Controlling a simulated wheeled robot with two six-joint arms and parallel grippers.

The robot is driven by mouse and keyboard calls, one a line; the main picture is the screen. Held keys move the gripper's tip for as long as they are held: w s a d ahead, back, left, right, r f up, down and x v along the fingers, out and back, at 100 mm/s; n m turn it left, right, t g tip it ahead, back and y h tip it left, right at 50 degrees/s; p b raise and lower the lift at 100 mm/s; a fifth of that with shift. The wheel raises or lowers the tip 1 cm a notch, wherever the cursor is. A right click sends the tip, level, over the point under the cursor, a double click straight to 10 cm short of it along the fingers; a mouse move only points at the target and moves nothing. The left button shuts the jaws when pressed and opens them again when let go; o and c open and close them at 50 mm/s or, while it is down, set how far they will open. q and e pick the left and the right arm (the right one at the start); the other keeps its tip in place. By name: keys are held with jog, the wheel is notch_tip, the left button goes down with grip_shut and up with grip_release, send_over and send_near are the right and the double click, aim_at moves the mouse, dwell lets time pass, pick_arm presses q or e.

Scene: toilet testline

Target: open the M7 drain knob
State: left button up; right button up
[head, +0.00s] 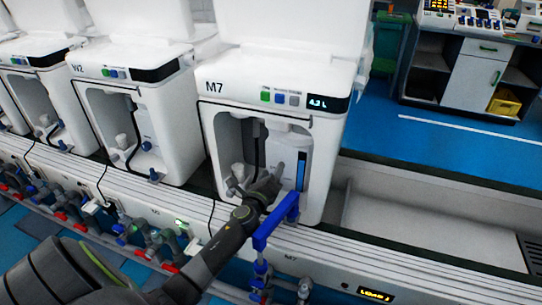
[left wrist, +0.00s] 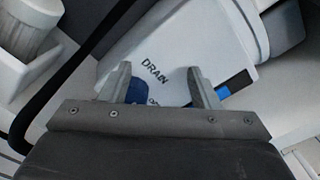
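The white M7 unit (head: 228,88) stands in the middle of the head view, with an open front bay. My left gripper (head: 268,182) reaches into the lower part of this bay. In the left wrist view its two fingers (left wrist: 161,86) are apart, with nothing clamped between them. A panel marked DRAIN (left wrist: 153,68) lies beyond the fingertips. The blue drain knob (left wrist: 137,90) shows near the left finger, partly hidden by that finger and the gripper body. I cannot tell if the finger touches it. In the head view my gripper and arm hide the knob. My right gripper is not in view.
A black hose (left wrist: 88,50) runs left of the panel. The W2 unit (head: 125,75) stands to the left. The trough right of M7 (head: 420,215) is empty.

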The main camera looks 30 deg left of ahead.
aim_at(275, 152)
pick_arm(q)
jog(key=shift+r+p, duration=0.45)
jog(key=shift+r, duration=0.3)
jog(key=shift+r+p, duration=0.75)
jog(key=shift+r, duration=0.2)
jog(key=shift+r+p, duration=0.9)
jog(key=shift+r, duration=0.25)
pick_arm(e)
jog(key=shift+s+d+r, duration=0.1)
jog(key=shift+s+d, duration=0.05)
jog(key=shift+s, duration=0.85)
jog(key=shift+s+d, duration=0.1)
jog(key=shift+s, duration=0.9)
